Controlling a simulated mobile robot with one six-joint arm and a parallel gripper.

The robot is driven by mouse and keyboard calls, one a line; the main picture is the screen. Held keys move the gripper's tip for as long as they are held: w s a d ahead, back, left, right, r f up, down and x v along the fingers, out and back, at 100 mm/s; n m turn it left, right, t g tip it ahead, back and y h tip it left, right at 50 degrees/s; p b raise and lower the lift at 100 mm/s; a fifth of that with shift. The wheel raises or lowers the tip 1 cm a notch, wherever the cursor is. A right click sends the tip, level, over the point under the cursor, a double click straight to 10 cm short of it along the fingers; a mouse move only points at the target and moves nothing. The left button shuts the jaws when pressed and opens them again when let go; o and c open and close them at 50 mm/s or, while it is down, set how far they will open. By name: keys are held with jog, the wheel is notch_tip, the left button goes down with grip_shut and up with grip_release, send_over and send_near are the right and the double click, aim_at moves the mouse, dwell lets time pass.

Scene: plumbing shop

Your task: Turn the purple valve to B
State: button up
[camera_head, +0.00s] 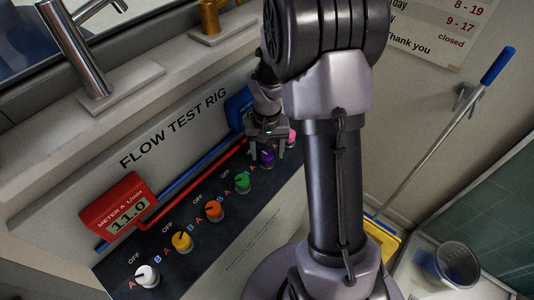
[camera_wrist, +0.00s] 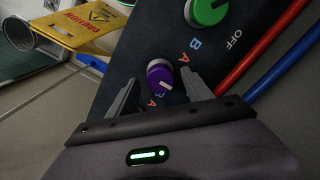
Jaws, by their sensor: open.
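The purple valve (camera_head: 267,159) is a round knob on the dark panel of the flow test rig, between the green and pink valves. In the wrist view the purple valve (camera_wrist: 159,76) shows between the fingertips, with a short pale mark on its face. I cannot tell surely which letter the mark points to. A red A and a blue B stand near it. My gripper (camera_head: 266,151) is open over the valve. In the wrist view my gripper (camera_wrist: 161,72) has one finger on each side of the knob; I cannot tell if they touch it.
Green (camera_head: 243,183), orange (camera_head: 215,212), yellow (camera_head: 182,242), white (camera_head: 147,276) and pink (camera_head: 292,136) valves share the panel. The red meter A (camera_head: 113,202) reads 11.0. Red and blue pipes run behind. A yellow caution sign (camera_wrist: 92,28) stands beyond the panel.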

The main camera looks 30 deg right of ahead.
jog(key=shift+c, duration=0.5)
grip_shut()
jog(key=m+b, duration=0.1)
jog(key=m, duration=0.4)
jog(key=shift+f+m+b, duration=0.1)
jog(key=shift+m+b, duration=0.3)
jog(key=m+b, duration=0.1)
jog(key=m, duration=0.4)
jog(key=shift+m+b, duration=0.4)
jog(key=shift+m, duration=0.3)
jog(key=shift+o, duration=0.5)
grip_release()
